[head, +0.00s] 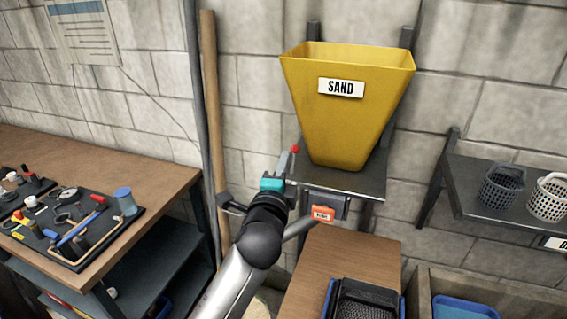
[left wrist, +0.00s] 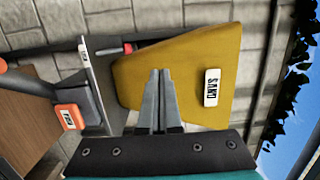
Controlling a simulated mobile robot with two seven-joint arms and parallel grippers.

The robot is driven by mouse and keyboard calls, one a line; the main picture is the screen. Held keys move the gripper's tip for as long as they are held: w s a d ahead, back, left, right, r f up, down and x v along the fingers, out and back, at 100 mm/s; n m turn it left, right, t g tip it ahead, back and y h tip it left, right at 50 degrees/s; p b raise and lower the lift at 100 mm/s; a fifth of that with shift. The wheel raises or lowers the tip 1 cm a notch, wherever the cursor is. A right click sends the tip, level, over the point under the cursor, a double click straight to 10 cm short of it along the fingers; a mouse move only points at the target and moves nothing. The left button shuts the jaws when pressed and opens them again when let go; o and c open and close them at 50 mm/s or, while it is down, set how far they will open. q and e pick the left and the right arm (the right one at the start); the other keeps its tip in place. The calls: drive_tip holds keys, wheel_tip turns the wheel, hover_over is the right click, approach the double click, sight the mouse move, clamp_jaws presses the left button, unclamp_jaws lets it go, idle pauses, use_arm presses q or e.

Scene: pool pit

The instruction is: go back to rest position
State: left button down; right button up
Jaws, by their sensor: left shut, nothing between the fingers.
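My left arm comes up from the bottom of the head view. Its gripper (head: 284,164), with a teal band behind the fingers, points up beside the left edge of the hopper shelf. In the left wrist view the two fingers (left wrist: 159,100) are together, with nothing between them. The yellow hopper (head: 346,108) with a SAND label stands beyond them; it also fills the middle of the left wrist view (left wrist: 190,75). A small red knob (head: 295,149) shows close to the fingertips in the head view; the left wrist view shows it (left wrist: 128,47) apart from them. My right gripper is not in view.
The hopper's grey shelf (head: 368,184) has an orange tag (head: 322,214) below it. A wooden bench (head: 165,175) with a tool tray (head: 70,228) is at left. Another shelf (head: 470,190) with baskets is at right. A wooden table (head: 330,255) stands below the hopper.

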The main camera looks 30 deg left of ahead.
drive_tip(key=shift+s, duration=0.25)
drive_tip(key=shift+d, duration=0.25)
